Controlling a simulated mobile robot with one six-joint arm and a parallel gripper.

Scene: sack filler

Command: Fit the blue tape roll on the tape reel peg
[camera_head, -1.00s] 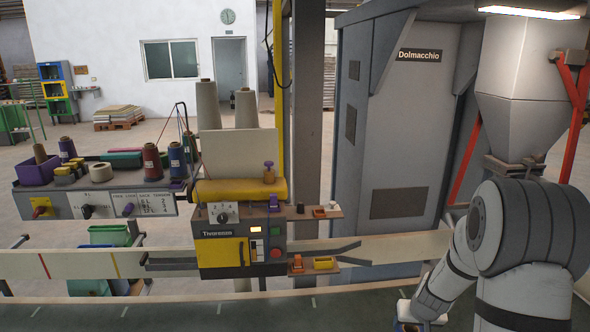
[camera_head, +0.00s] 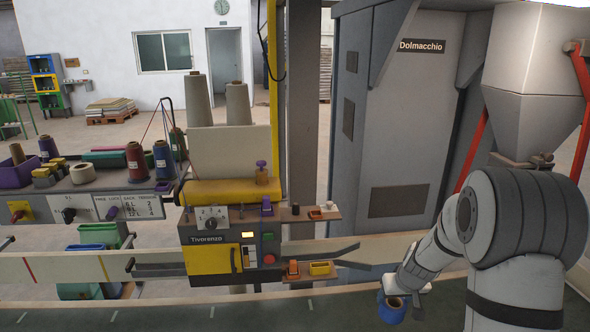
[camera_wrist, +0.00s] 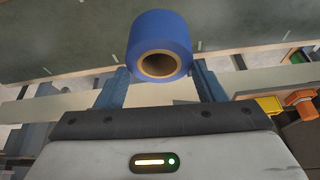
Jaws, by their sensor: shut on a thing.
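The blue tape roll (camera_head: 392,309) hangs at the end of my arm, low in the head view and right of the sewing machine. In the wrist view the blue tape roll (camera_wrist: 160,24) shows its brown core, with its open bore facing the camera. My gripper (camera_wrist: 161,79) is shut on the roll, with a blue finger on each side. In the head view my gripper (camera_head: 407,287) is small and partly hidden by my wrist. I cannot tell which part is the tape reel peg. The roll is apart from the machine.
The yellow and grey machine (camera_head: 212,259) stands left of my gripper, with small shelves (camera_head: 311,270) on its right side. A pale conveyor belt (camera_head: 70,268) runs behind the roll. A tall grey cabinet (camera_head: 400,150) stands behind. The dark green surface (camera_head: 330,309) left of the roll is mostly clear.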

